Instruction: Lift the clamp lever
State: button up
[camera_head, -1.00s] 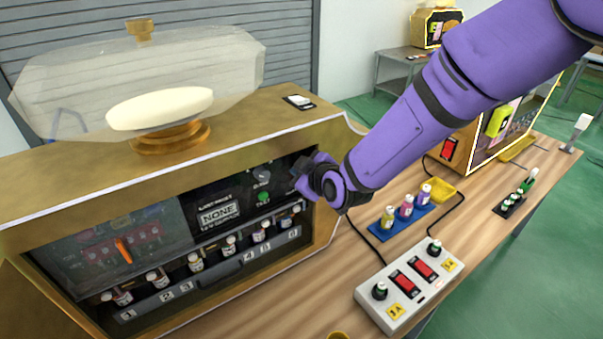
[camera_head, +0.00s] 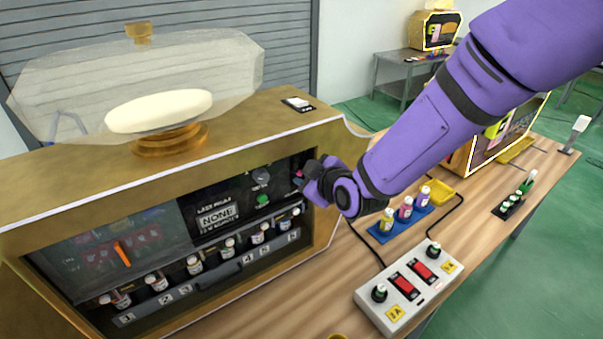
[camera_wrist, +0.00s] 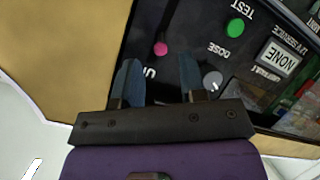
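A small lever with a pink round knob (camera_wrist: 160,47), which looks like the clamp lever, sits on the dark control panel (camera_wrist: 190,45) of the gold machine. In the head view a bit of pink (camera_head: 298,180) shows at the panel's right end, beside my gripper (camera_head: 307,182). In the wrist view my gripper (camera_wrist: 161,76) has its two blue-grey fingers apart, with nothing between them. The knob appears just beyond the fingertips, roughly between them; contact does not show. The word beside the lever is partly hidden by the fingers.
The panel also has a green button (camera_wrist: 235,27), a grey dial (camera_wrist: 212,80) and a display (camera_wrist: 278,58) reading NONE. The machine's gold frame (camera_head: 328,160) borders the recess on the right. Several bottles stand in the row below; a switch box (camera_head: 410,292) is on the table.

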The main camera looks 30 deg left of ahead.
jog(key=v, duration=0.7)
